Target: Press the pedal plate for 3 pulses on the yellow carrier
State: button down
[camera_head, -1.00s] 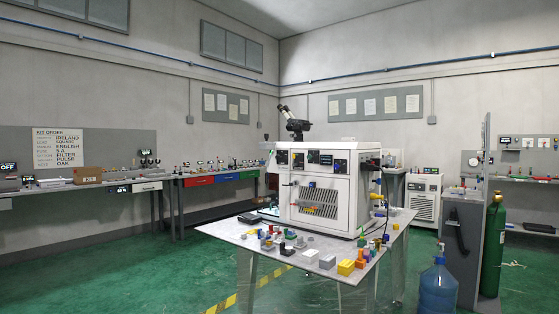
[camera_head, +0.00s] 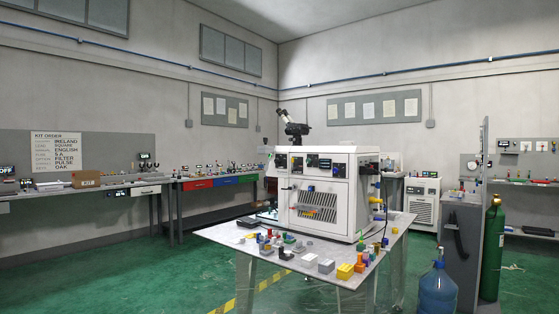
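My gripper is not in view. A yellow block (camera_head: 345,271) sits at the front edge of the central table, and I cannot tell whether it is the yellow carrier. I cannot make out a pedal plate; the parts on the table and benches are too small to identify.
A white machine (camera_head: 323,190) with a microscope (camera_head: 294,125) on top stands on the central table (camera_head: 225,235). A blue water bottle (camera_head: 438,291) and a green gas cylinder (camera_head: 493,250) stand at right. Benches line the walls. Green floor (camera_head: 140,265) is open at left.

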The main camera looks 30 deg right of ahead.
aim_at(246, 219)
jog(key=i+l, duration=0.1)
jog(key=i, duration=0.35)
jog(key=i+l, duration=0.15)
jog(key=i, duration=0.3)
jog(key=i+l+u, duration=0.1)
jog(key=i, duration=0.3)
